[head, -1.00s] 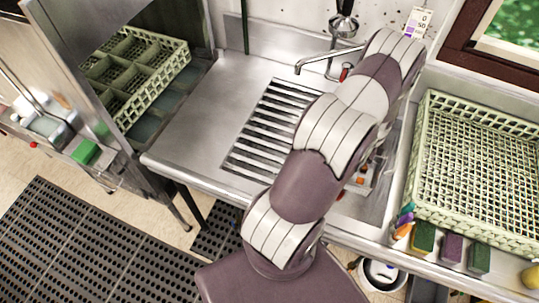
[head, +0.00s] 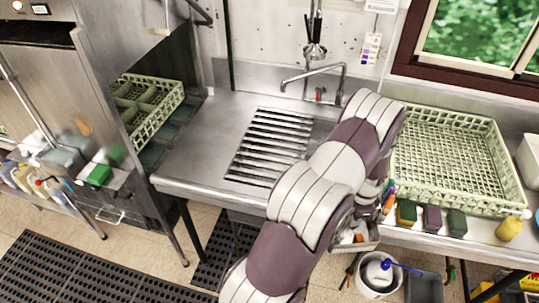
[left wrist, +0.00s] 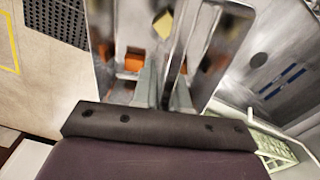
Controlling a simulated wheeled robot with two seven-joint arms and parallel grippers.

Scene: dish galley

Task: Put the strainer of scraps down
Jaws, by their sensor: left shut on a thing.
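The strainer (head: 372,241) is a small grey metal basket with orange and pale scraps in it. In the head view it hangs by the counter's front edge, just above and left of a white bucket on the floor, partly hidden by my left arm. My left gripper (head: 366,212) is shut on it; its fingertips are mostly hidden there. In the left wrist view both fingers (left wrist: 165,92) close on the strainer's metal wall (left wrist: 196,32), with orange and yellow pieces on either side. My right gripper is in neither view.
The steel counter has a slatted drain (head: 268,146), with bare steel left of it. A green dish rack (head: 455,110) fills the right side, with sponges (head: 432,218) and a yellow bottle (head: 510,228) in front. A white bucket (head: 366,278) stands on the floor below.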

